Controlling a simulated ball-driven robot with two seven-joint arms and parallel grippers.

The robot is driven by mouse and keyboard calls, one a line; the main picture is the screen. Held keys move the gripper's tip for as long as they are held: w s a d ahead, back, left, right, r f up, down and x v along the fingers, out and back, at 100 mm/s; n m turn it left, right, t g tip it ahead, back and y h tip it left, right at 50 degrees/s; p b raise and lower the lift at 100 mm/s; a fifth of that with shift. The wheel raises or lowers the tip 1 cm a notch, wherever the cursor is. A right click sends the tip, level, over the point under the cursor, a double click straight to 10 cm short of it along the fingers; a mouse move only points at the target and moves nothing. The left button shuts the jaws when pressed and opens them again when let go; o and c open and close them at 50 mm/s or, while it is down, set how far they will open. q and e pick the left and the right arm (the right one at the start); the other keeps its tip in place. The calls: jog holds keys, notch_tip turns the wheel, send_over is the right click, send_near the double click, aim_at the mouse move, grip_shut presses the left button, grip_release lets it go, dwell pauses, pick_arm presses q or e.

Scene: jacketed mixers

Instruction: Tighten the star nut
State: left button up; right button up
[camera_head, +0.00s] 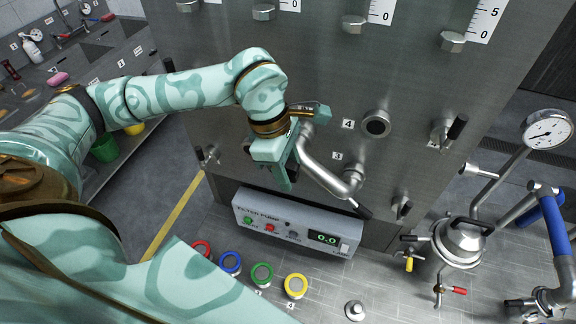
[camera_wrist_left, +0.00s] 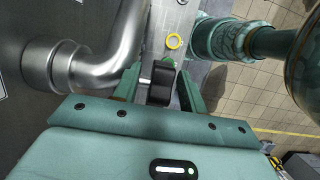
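My left gripper (camera_head: 288,178) is beside the bent steel pipe (camera_head: 325,178) on the front of the steel cabinet. In the left wrist view, my left gripper (camera_wrist_left: 160,92) has its two teal fingers apart. A black block-like part (camera_wrist_left: 160,82) lies between them, with a narrow gap at its left side. I cannot tell whether it is the star nut or a handle, nor whether a finger touches it. In the head view the gripper and wrist hide this spot, and no star shape can be made out. My right gripper is in neither view.
A pump control box (camera_head: 297,225) reading 0.0 stands below the gripper. Coloured rings, including a yellow one (camera_head: 295,286), lie on the floor. A black-handled valve (camera_head: 448,132) and a steel vessel (camera_head: 460,240) are to the right. A bench (camera_head: 85,75) is at far left.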

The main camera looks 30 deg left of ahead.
pick_arm(q)
jog(key=b+v, duration=0.2)
jog(key=v, duration=1.4)
jog(key=shift+r, duration=0.2)
jog(key=shift+s, duration=0.1)
